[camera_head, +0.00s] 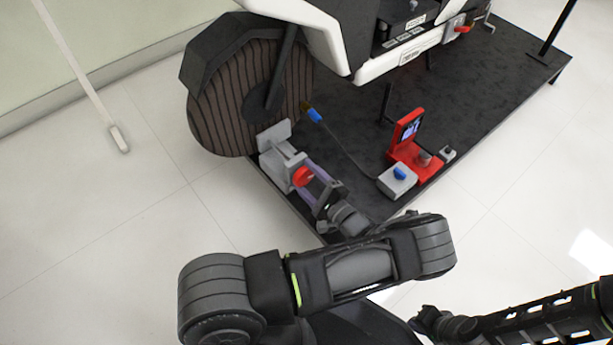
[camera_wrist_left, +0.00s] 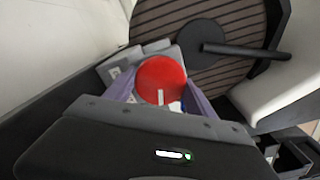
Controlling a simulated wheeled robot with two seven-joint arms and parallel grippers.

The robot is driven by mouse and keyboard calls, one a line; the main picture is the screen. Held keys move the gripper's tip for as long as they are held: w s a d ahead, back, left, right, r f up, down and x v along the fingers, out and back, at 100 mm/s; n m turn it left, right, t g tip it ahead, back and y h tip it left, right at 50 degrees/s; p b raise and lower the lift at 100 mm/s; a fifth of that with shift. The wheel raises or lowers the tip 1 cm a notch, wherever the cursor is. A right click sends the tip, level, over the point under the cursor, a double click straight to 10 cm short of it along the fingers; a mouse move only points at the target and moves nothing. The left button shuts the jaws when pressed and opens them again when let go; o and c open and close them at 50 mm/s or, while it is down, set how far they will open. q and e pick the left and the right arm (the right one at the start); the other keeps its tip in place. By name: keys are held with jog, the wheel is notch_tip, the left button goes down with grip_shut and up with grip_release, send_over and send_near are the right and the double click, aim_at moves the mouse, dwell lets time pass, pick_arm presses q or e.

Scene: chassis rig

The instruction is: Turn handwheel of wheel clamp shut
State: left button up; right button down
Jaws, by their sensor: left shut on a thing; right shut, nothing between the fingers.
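The wheel clamp (camera_head: 283,160) is a grey block with a flat jaw plate beside the brown striped wheel (camera_head: 225,105). Its red handwheel (camera_head: 303,176) faces my left arm. My left gripper (camera_head: 309,178) has its purple fingers shut on the handwheel. In the left wrist view the red handwheel (camera_wrist_left: 160,81) sits between the two purple fingers (camera_wrist_left: 160,92), with a pale mark on its face. The grey clamp (camera_wrist_left: 128,62) is partly hidden behind it. Whether the jaw plate touches the wheel is not clear. My right gripper (camera_head: 425,321) is shut and empty at the lower right, partly cut off from view by my body.
A red stand with a small screen (camera_head: 408,131) and a grey box with a blue knob (camera_head: 398,181) stand on the black platform (camera_head: 350,150). A blue-tipped cable item (camera_head: 314,115) lies near the wheel.

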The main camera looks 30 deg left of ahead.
pick_arm(q)
jog(key=m, duration=0.3)
jog(key=shift+m, duration=0.4)
jog(key=m, duration=0.3)
jog(key=shift+f+m, duration=0.1)
jog(key=shift+m, duration=0.2)
jog(key=m, duration=0.3)
jog(key=shift+m, duration=0.3)
jog(key=shift+s+m, duration=0.1)
jog(key=shift+m, duration=1.6)
jog(key=o, duration=1.4)
jog(key=shift+p+v, duration=1.1)
jog(key=shift+v, duration=2.75)
